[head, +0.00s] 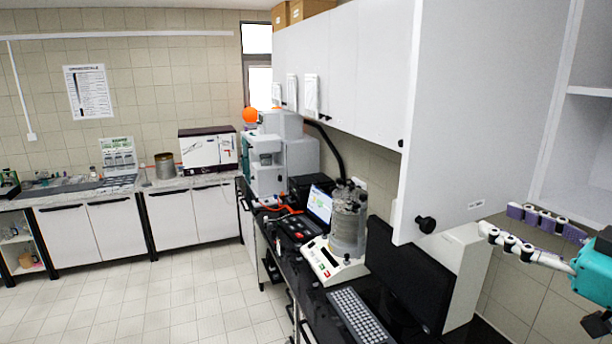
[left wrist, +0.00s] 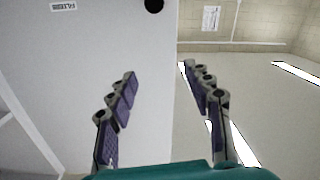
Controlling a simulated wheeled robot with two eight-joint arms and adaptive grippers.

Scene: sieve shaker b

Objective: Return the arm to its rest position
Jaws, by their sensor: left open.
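My left gripper (head: 501,220) shows at the right edge of the head view, with its teal body and purple-grey fingers. The door's black knob (head: 426,224) shows to the left of the tips. The wrist view shows the door's face (left wrist: 60,70) and knob (left wrist: 153,5) beyond the fingers. My right gripper is not in view.
The open door and wall cabinets (head: 340,60) hang over a black bench. On it are a sieve shaker (head: 348,225), a monitor (head: 405,275), a keyboard (head: 358,316) and a laptop (head: 320,204). Open cabinet shelving (head: 588,135) is at the far right. The tiled floor (head: 160,300) at left is clear.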

